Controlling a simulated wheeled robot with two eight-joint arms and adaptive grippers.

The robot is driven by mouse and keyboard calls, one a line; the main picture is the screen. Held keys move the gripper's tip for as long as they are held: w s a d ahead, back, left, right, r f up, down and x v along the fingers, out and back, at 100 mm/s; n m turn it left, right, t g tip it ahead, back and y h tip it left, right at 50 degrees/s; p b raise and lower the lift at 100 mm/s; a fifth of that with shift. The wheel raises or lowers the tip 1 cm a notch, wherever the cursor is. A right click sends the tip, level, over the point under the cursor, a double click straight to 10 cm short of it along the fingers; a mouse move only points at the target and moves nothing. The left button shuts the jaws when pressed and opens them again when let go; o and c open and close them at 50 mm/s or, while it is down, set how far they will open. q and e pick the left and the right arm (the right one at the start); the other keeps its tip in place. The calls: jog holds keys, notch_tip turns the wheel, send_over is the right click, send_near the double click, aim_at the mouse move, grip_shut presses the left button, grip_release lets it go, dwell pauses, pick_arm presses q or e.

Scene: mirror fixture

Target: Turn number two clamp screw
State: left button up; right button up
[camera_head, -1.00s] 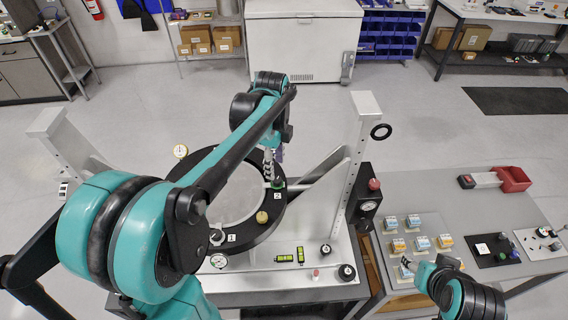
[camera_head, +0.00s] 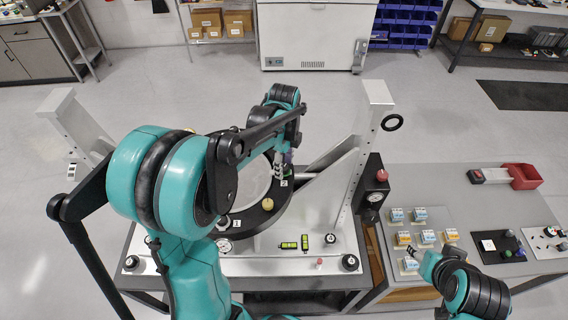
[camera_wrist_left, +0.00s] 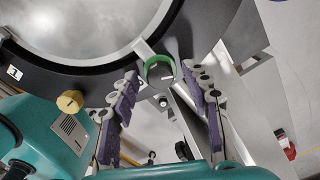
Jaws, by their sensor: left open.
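The round mirror (camera_head: 255,182) lies in a black ring (camera_head: 243,222) on the fixture. The number two clamp screw has a green ring-shaped top, clear in the left wrist view (camera_wrist_left: 159,57), at the mirror's edge. In the head view the gripper hides most of it, beside the "2" label. My left gripper (camera_head: 280,174) is open above it. In the left wrist view my left gripper's (camera_wrist_left: 161,77) purple-and-grey fingers stand either side of the screw, with gaps visible. The "1" label (camera_head: 237,223) marks another clamp position. My right gripper (camera_head: 412,252) is small at lower right; its jaws are unclear.
A grey upright (camera_head: 368,150) with a slanted brace stands to the right. Green levels (camera_head: 290,245) lie on the front plate. A side table (camera_head: 460,195) holds several small boxes.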

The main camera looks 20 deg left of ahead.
pick_arm(q)
grip_shut()
jog(key=shift+n, duration=0.3)
